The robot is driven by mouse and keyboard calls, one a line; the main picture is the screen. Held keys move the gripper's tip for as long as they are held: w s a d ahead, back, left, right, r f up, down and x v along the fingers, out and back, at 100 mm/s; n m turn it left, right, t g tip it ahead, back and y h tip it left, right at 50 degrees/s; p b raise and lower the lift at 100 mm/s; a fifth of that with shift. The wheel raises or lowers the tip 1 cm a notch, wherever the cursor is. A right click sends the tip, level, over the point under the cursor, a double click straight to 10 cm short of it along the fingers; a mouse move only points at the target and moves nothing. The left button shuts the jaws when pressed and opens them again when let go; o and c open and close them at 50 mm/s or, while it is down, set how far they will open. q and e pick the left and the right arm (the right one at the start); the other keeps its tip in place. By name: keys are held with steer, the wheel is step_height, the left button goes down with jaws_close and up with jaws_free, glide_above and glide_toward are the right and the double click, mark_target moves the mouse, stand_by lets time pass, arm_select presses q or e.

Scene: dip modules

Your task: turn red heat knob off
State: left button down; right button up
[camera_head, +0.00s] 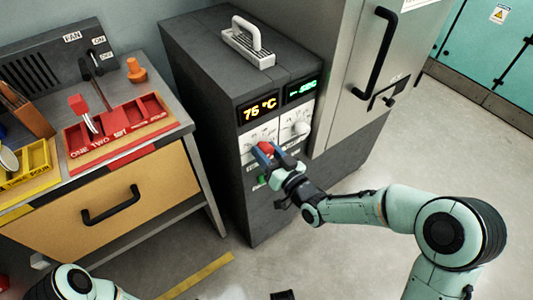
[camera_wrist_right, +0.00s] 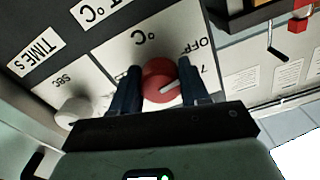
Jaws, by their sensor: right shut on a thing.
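The red heat knob (camera_head: 266,149) is on the front of the dark grey cabinet, below an orange display (camera_head: 259,107) reading 75 °C. In the right wrist view the knob (camera_wrist_right: 160,80) has a pale pointer line and sits between the two dark fingers of my right gripper (camera_wrist_right: 156,90). The right gripper (camera_head: 268,156) is shut on the knob. The word OFF shows on the white dial plate (camera_wrist_right: 187,45) beside the knob. Part of the dial is hidden by the fingers. My left arm shows at the bottom left, but its gripper cannot be made out.
A white time knob (camera_head: 301,128) sits right of the red knob, under a green display (camera_head: 301,89). A green button (camera_head: 263,180) is below. A fridge-like door with a black handle (camera_head: 376,52) stands right. A workbench with red tray (camera_head: 120,125) stands left.

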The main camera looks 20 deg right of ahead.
arm_select(q)
steer(key=shift+s+f, duration=0.25)
steer(key=shift+s, duration=0.05)
arm_select(e)
steer(key=shift+s+f, duration=0.1)
steer(key=shift+f, duration=0.25)
steer(key=o, duration=0.9)
steer(key=shift+o, duration=0.6)
steer(key=shift+r, duration=0.1)
steer(key=shift+r, duration=0.1)
